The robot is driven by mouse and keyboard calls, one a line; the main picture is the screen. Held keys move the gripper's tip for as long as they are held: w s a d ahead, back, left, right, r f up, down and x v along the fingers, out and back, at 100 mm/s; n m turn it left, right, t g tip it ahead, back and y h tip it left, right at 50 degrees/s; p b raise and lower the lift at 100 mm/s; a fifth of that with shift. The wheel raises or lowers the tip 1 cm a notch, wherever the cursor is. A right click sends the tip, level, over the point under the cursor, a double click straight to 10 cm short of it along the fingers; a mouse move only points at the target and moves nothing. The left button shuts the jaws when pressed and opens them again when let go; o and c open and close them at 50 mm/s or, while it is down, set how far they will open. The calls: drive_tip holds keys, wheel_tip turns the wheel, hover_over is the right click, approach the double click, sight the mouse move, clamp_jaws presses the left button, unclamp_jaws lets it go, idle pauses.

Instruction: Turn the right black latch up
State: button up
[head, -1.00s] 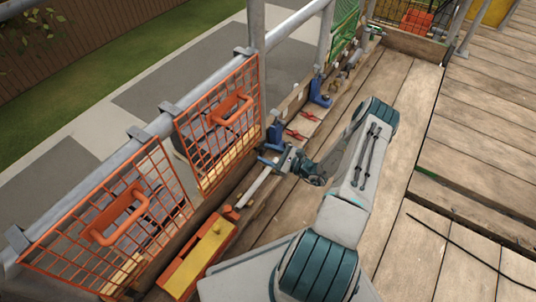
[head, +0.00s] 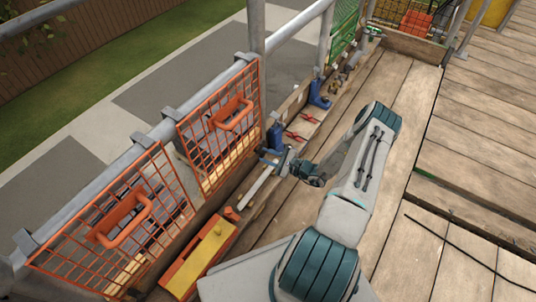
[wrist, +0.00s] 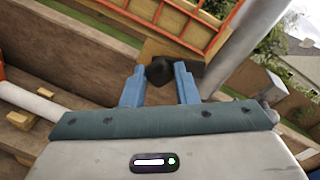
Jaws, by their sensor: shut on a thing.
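The black latch (wrist: 160,71) shows in the wrist view as a dark rounded knob in front of a wooden block (wrist: 172,50). My gripper (wrist: 158,78) has its two blue fingers on either side of the latch and is shut on it. The fingers hide part of the latch, and I cannot tell how far it is turned. In the head view my gripper (head: 269,160) is at the low wooden board, just right of the right orange mesh panel (head: 207,133). The latch is too small and covered to make out there.
The left orange mesh panel (head: 150,190) hangs on the grey rail. A yellow and orange box (head: 200,260) lies below the panels. Red clamps (head: 297,136) and a blue bracket (head: 318,95) sit beyond my gripper. The plank deck (head: 480,150) on the right is mostly clear.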

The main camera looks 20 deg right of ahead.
drive_tip(key=n+p, duration=0.1)
drive_tip(key=n, duration=0.2)
drive_tip(key=shift+r+n+h+p, duration=0.15)
drive_tip(key=shift+n+h+p, duration=0.15)
drive_tip(key=shift+h+p, duration=0.1)
drive_tip(key=n+p, duration=0.2)
drive_tip(key=n, duration=0.1)
drive_tip(key=shift+s+a, duration=0.1)
drive_tip(key=n+h+p, duration=0.1)
drive_tip(key=n+p, duration=0.1)
drive_tip(key=n, duration=0.1)
drive_tip(key=shift+n+p, duration=1)
drive_tip(key=shift+n, duration=0.3)
drive_tip(key=shift+f+t+h, duration=0.2)
drive_tip(key=shift+t+h, duration=0.1)
drive_tip(key=o, duration=1)
drive_tip(key=p+v, duration=0.3)
drive_tip(key=v, duration=1)
drive_tip(key=shift+s+d, duration=0.25)
drive_tip(key=shift+s, duration=0.05)
